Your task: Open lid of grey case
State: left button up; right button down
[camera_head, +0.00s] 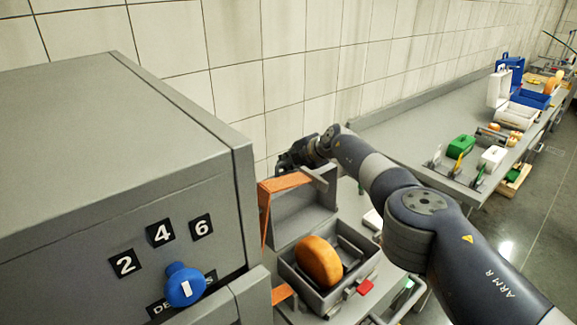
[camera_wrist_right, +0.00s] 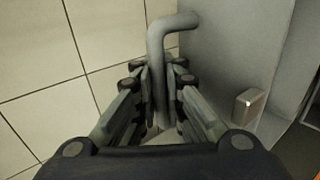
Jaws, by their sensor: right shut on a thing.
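The grey case (camera_head: 322,301) stands beside the big grey cabinet in the head view, with an orange cheese wheel (camera_head: 318,262) inside. Its lid (camera_head: 302,212) is raised and stands upright at the back of the case. My right gripper (camera_head: 288,163) is behind the top of the lid, its fingertips partly hidden in the head view. In the right wrist view its fingers (camera_wrist_right: 160,112) are shut on a bent grey handle (camera_wrist_right: 157,50) beside a flat grey panel. My left gripper is not in view.
The grey cabinet (camera_head: 90,150) with a blue knob (camera_head: 183,287) fills the left. Orange brackets (camera_head: 286,183) sit between cabinet and case. A tiled wall is close behind. A long grey bench (camera_head: 410,125) at right holds green, white and blue cases.

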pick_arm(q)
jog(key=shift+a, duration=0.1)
pick_arm(e)
jog(key=shift+a+f, duration=0.1)
jog(key=shift+f, duration=0.05)
jog(key=c, duration=1.7)
grip_release()
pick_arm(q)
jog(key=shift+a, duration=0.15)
pick_arm(e)
jog(key=shift+r, duration=0.25)
jog(key=shift+s+d+r, duration=0.15)
jog(key=shift+d, duration=0.1)
